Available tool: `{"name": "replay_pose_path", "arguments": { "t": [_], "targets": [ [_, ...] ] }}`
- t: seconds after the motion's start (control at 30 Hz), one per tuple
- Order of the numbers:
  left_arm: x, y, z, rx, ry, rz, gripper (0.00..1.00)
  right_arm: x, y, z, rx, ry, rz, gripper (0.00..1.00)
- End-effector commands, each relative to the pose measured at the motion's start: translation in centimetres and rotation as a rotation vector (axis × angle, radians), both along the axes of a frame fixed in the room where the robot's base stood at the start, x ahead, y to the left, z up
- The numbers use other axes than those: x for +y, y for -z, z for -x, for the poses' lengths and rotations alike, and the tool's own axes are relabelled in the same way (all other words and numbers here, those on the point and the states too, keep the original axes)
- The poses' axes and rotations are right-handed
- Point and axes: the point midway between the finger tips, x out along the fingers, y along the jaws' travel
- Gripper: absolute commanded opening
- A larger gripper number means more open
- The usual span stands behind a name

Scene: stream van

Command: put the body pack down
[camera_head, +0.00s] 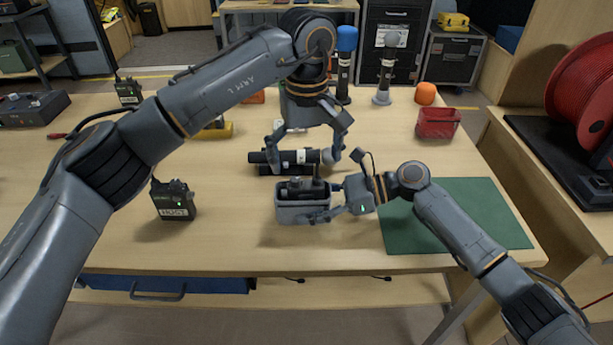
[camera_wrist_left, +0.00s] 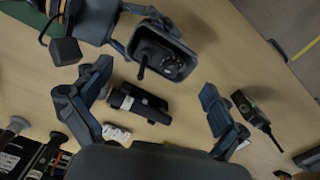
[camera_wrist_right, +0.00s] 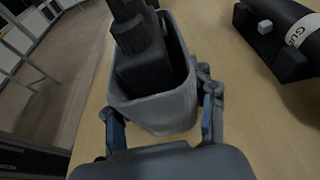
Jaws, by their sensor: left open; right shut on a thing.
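A dark body pack with a short antenna (camera_head: 303,187) stands inside a small grey bin (camera_head: 302,212) at the table's front middle; both also show in the left wrist view, the bin with its rim (camera_wrist_left: 139,38). My right gripper (camera_head: 335,203) is shut on the right end of the bin. In the right wrist view its fingers flank the bin (camera_wrist_right: 155,112). My left gripper (camera_head: 305,152) is open and empty, above a black handheld microphone (camera_head: 285,160) lying behind the bin. Another body pack, labelled HOST (camera_head: 174,201), stands upright to the left.
A third pack (camera_head: 129,91) stands at the back left. A green mat (camera_head: 470,212) covers the table's right side. A red bin (camera_head: 437,123) and upright microphones (camera_head: 345,62) are at the back. Bare tabletop lies between the HOST pack and the grey bin.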

Motion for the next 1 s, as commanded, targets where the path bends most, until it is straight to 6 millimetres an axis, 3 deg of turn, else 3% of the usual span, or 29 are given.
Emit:
{"name": "replay_pose_path", "arguments": {
  "t": [0.1,0.3,0.8,0.83,0.93,1.0],
  "targets": [
    [0.0,-2.6,-0.1,-0.004,-0.001,0.000,0.97,0.0,0.1,0.0,0.000,0.000,0.001,0.38],
    [0.0,-5.3,0.0,0.000,-0.001,0.000,0.97,0.0,0.1,0.0,0.000,0.000,0.001,0.38],
    [0.0,-6.1,0.0,0.000,0.000,0.000,0.97,0.0,0.1,0.0,0.000,0.000,0.001,0.38],
    [0.0,-6.1,0.0,0.000,0.000,0.000,0.97,0.0,0.1,0.0,0.000,0.000,0.001,0.62],
    [0.0,-6.1,0.0,0.000,0.000,0.000,0.97,0.0,0.1,0.0,0.000,0.000,0.001,0.82],
    [0.0,-6.1,0.0,0.000,0.000,0.000,0.97,0.0,0.1,0.0,0.000,0.000,0.001,0.82]
  ]
}}
